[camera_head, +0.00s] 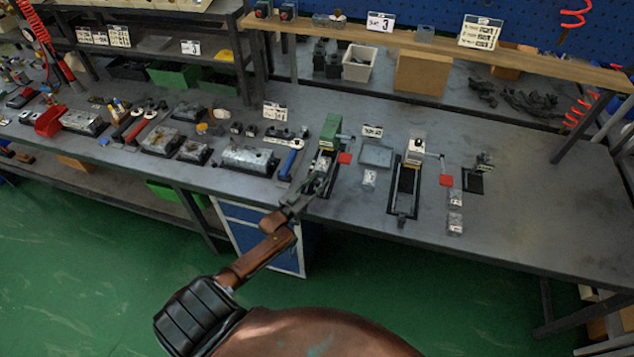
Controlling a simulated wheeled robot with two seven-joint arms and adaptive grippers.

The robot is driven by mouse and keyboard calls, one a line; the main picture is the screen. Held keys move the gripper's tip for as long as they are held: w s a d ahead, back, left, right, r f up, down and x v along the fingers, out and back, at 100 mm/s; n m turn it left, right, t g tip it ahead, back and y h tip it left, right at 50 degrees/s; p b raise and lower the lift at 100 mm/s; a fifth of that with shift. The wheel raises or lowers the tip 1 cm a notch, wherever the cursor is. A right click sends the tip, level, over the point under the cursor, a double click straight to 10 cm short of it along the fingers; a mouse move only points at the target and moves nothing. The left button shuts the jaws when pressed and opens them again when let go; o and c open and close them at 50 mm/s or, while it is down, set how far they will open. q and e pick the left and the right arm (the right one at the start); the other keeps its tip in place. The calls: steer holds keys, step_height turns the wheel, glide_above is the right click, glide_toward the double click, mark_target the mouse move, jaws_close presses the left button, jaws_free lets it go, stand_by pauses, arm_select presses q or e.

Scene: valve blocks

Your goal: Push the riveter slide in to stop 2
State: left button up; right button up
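A green-topped bench device (330,130) with a side lever and a slide track stands near the table's front edge. A similar white-topped device (416,145) with a long dark track (405,190) stands to its right. I cannot tell from the labels which one is the riveter. My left gripper (303,201) is at the front end of the green-topped device's track, over the table edge. It overlaps that end in view, so contact and the slide's exact position are hidden. Its fingers are too small to tell open from shut. My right gripper is not in view.
The table's right part (560,210) is free. A shelf (430,50) spans the back.

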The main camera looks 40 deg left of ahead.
arm_select(q)
steer(key=s, duration=1.2)
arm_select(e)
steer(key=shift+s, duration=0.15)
arm_select(q)
steer(key=w+r+g+p, duration=0.2)
steer(key=shift+w+d+r+h, duration=0.25)
steer(key=shift+w+d+h, duration=0.05)
steer(key=shift+d, duration=0.1)
steer(key=shift+w+r+g+p, duration=0.3)
steer(key=shift+g+p, duration=0.1)
steer(key=shift+g, duration=0.2)
steer(key=shift+w+a+r+g+p, duration=0.1)
steer(key=shift+a+r+g+p, duration=0.25)
steer(key=shift+g, duration=0.25)
steer(key=shift+b+x, duration=0.3)
steer(key=shift+x, duration=3.6)
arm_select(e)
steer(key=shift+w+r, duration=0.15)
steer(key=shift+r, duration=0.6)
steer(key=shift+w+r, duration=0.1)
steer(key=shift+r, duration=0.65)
arm_select(q)
steer(key=shift+a+f, duration=0.15)
steer(key=shift+a, duration=0.05)
steer(key=shift+c, duration=0.2)
